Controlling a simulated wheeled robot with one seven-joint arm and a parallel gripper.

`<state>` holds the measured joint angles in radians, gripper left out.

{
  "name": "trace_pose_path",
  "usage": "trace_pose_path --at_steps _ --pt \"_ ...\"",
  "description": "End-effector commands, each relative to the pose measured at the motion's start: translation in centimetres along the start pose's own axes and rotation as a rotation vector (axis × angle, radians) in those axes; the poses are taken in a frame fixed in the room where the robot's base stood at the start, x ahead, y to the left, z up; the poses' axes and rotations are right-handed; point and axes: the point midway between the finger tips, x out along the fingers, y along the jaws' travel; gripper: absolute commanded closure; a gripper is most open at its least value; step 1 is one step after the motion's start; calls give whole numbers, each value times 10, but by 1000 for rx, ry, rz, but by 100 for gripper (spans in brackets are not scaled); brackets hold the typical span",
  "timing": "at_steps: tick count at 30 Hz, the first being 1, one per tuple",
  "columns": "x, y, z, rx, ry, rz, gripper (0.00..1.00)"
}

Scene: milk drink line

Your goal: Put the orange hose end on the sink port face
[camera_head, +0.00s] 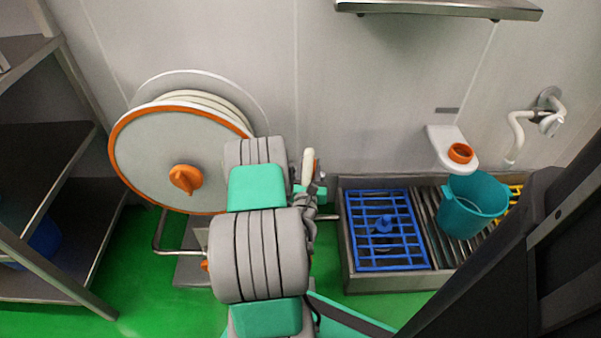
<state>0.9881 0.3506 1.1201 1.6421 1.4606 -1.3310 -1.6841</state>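My arm rises through the middle of the view, and its grey links hide much of my gripper (311,188). A pale, upright hose-like piece (308,163) with a small orange-red edge shows right at my gripper. I cannot tell whether it is held or stands behind, nor whether the fingers are open or shut. I cannot make out the orange hose end for sure. A white wall bracket (441,141) carries an orange ring (460,153) above the floor sink (347,258). This may be the sink port, and nothing is on the ring. My gripper is left of it, well apart.
A large hose reel (150,153) with an orange rim stands left of my arm. A blue grid (378,268) and a teal bucket (472,207) are on the sink. A tap (517,128) is at right, a steel shelf (440,8) above, a dark rack (50,150) at left.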

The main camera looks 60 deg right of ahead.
Motion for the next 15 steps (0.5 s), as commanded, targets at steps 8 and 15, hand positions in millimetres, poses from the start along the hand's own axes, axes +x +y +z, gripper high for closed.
trace_pose_path --at_steps 8,15 --pt "50 17 -23 2 -1 -2 100" --pt "88 28 -73 1 -2 -4 100"
